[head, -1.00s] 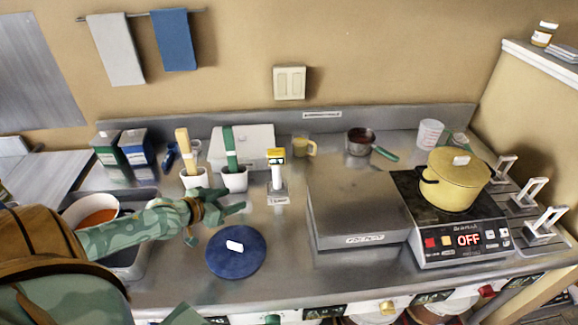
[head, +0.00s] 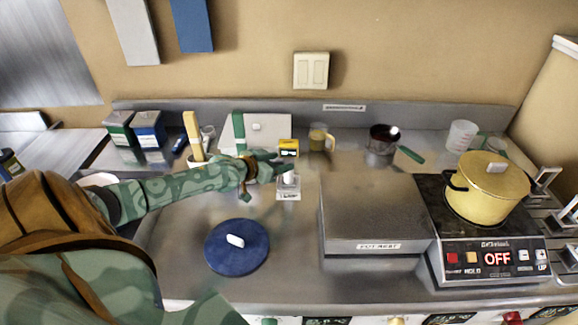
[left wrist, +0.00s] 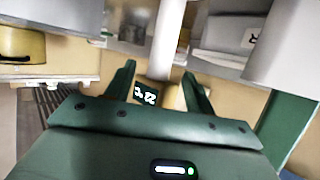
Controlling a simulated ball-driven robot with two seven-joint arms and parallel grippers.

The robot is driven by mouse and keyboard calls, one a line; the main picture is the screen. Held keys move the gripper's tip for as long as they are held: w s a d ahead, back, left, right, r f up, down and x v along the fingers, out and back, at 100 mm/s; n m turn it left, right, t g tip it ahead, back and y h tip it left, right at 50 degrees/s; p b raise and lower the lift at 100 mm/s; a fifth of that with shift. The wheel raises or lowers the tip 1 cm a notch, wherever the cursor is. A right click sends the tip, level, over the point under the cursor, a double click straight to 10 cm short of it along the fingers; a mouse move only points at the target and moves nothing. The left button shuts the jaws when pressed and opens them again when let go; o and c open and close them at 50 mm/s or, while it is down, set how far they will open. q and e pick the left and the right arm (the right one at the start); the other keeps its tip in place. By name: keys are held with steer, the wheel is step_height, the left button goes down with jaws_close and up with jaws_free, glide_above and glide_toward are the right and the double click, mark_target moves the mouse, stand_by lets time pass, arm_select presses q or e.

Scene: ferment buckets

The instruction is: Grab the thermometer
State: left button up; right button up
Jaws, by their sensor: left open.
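The thermometer has a yellow head (head: 288,147) with a small dark display and a white stem. It stands upright in a small labelled metal holder (head: 289,193) at the middle of the counter. My left gripper (head: 277,169) is open at the stem, just under the head, and partly hides it in the head view. In the left wrist view the white stem (left wrist: 167,40) and the lit display (left wrist: 146,95) show between the two open fingers (left wrist: 160,90). I cannot tell whether a finger touches the thermometer. My right gripper is not in view.
A blue round lid (head: 237,252) lies on the counter in front of my arm. White pots with a wooden-handled tool (head: 193,130) and a green-handled tool stand left of the gripper. A steel box (head: 375,212) and a stove with a yellow pot (head: 490,187) are to the right.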

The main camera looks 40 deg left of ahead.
mark_target(285, 161)
arm_select(q)
steer(key=b+x, duration=0.2)
steer(key=x, duration=0.3)
steer(key=shift+f, duration=0.2)
steer(key=shift+s+r, duration=0.15)
steer(key=shift+r, duration=0.05)
jaws_close()
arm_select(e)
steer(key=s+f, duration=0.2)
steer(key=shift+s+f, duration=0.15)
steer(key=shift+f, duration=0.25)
